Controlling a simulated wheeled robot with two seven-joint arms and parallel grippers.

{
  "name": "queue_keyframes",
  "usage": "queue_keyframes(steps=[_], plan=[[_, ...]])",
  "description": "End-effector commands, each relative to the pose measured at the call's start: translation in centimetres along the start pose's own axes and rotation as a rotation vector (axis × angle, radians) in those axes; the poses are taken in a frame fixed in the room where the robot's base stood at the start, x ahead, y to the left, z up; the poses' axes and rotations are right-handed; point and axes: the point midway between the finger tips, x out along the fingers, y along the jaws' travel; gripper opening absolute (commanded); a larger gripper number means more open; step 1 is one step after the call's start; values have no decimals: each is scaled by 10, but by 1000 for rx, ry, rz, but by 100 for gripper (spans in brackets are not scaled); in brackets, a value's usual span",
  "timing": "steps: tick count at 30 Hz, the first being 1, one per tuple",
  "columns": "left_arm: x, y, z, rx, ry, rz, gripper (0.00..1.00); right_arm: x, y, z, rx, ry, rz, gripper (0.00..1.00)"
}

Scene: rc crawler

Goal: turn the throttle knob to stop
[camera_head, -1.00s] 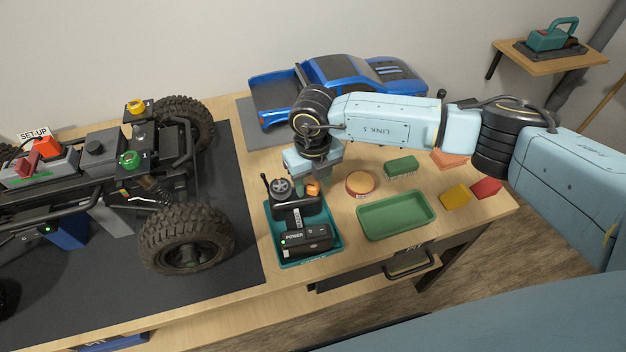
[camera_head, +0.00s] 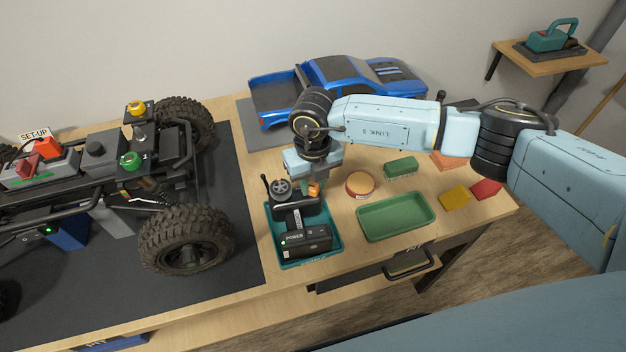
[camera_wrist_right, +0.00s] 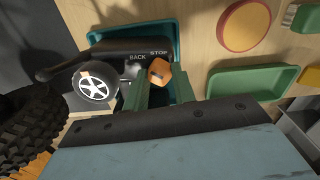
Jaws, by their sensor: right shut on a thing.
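The orange throttle knob (camera_head: 314,189) sits at the top right of the black transmitter (camera_head: 290,222), which stands in a teal tray (camera_head: 334,254). My right gripper (camera_head: 306,184) reaches down to it from behind. In the right wrist view, the knob (camera_wrist_right: 159,70) lies at the tips of the two green fingers (camera_wrist_right: 163,86), and they are shut on it. The words BACK and STOP show on the transmitter just beyond the knob. STOP is right by it. Where the knob points is hard to tell. My left gripper is out of view.
A grey wheel (camera_head: 280,187) sits left of the knob. The crawler's large tyre (camera_head: 186,240) stands to the left, and a blue truck body (camera_head: 352,72) behind.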

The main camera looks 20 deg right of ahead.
Motion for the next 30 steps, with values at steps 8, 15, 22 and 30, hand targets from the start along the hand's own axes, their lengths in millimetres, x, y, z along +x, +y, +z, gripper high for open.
queue_keyframes(steps=[8,15,22,30], plan=[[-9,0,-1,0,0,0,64,-2,0,0,199,1,1,3],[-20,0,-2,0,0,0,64,-2,0,0,427,1,0,3],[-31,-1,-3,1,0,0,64,-2,1,0,637,1,1,3],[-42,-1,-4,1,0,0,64,-2,0,0,835,0,1,3]])
